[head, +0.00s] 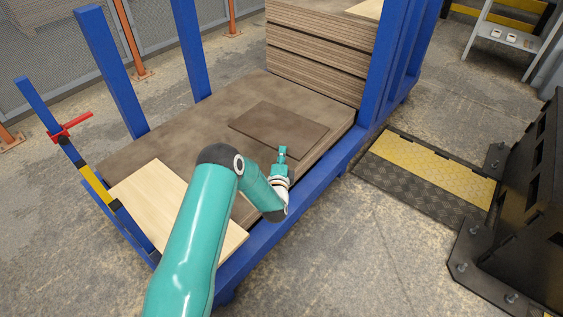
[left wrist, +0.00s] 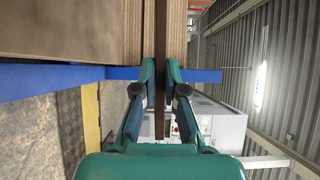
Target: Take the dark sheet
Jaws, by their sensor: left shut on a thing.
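The dark sheet (head: 275,124) is a thin brown rectangle over the brown board stack on the blue rack. My left gripper (head: 282,153) is at its near edge, at the right part of that edge. In the left wrist view, the sheet (left wrist: 161,100) shows edge-on between the two fingers of my left gripper (left wrist: 161,72), which are shut on it. In the head view I cannot tell whether the sheet touches the board below. My right gripper is in neither view.
The blue rack (head: 310,190) has upright posts around the brown boards (head: 190,125). A pale board (head: 150,185) lies at the left end, near my arm. A taller board stack (head: 315,60) stands behind the sheet. A yellow and black ramp (head: 425,170) lies on the floor at right.

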